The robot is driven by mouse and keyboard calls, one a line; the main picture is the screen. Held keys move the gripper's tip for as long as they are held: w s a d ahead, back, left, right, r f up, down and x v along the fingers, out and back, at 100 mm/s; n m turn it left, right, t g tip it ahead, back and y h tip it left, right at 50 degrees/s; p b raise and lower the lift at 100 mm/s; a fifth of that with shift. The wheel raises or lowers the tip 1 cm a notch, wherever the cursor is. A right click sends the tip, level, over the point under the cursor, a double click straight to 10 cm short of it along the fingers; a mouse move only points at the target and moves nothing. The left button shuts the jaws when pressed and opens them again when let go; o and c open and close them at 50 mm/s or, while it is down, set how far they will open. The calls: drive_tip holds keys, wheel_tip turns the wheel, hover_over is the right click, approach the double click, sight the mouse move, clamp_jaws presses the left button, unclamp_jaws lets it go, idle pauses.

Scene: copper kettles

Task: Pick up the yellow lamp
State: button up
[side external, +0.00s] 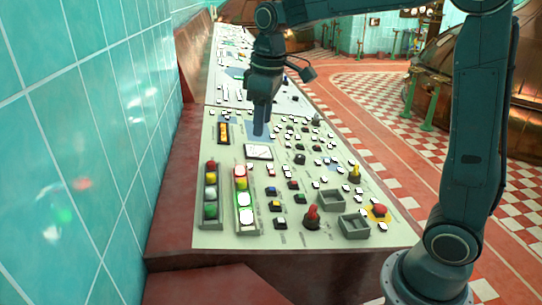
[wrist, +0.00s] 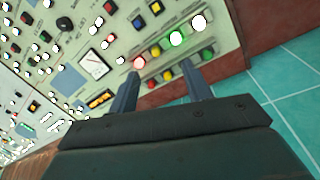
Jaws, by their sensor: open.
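Two lamp strips stand on the pale control panel (side external: 225,232). The left strip has a dull yellow lamp (side external: 211,178), (wrist: 168,75) between a red lamp and a pale one. The right strip has a brighter yellow lamp (side external: 241,183), (wrist: 155,51) between red and glowing green lamps. Which one the task means I cannot tell. My gripper (side external: 260,133), (wrist: 162,72) is open and empty, pointing down over the panel, behind and right of the strips in the side view. In the wrist view both yellow lamps show between or just beyond its fingers.
A white dial meter (side external: 258,152) lies near my gripper. Many buttons, a red knob (side external: 312,213), square grey trays (side external: 354,226) and a red button on yellow (side external: 380,210) crowd the panel. A teal tiled wall (side external: 90,130) runs along the left.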

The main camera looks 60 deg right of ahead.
drive_tip(key=n+g, duration=0.1)
drive_tip(key=n, duration=0.1)
hover_over(241, 180)
wheel_tip(241, 180, down, 6)
drive_tip(key=r, duration=0.1)
drive_tip(key=shift+w+d+f, duration=0.1)
drive_tip(key=shift+d+f, duration=0.15)
drive_tip(key=shift+d, duration=0.1)
drive_tip(key=shift+f, duration=0.1)
drive_tip(key=shift+f, duration=4.2)
drive_tip(key=shift+a+f, duration=0.15)
drive_tip(key=shift+f, duration=1.15)
drive_tip(key=shift+a+f, duration=0.1)
drive_tip(key=shift+f, duration=1.2)
drive_tip(key=c, duration=1.1)
drive_tip(key=shift+o, duration=0.2)
drive_tip(key=shift+r, duration=0.15)
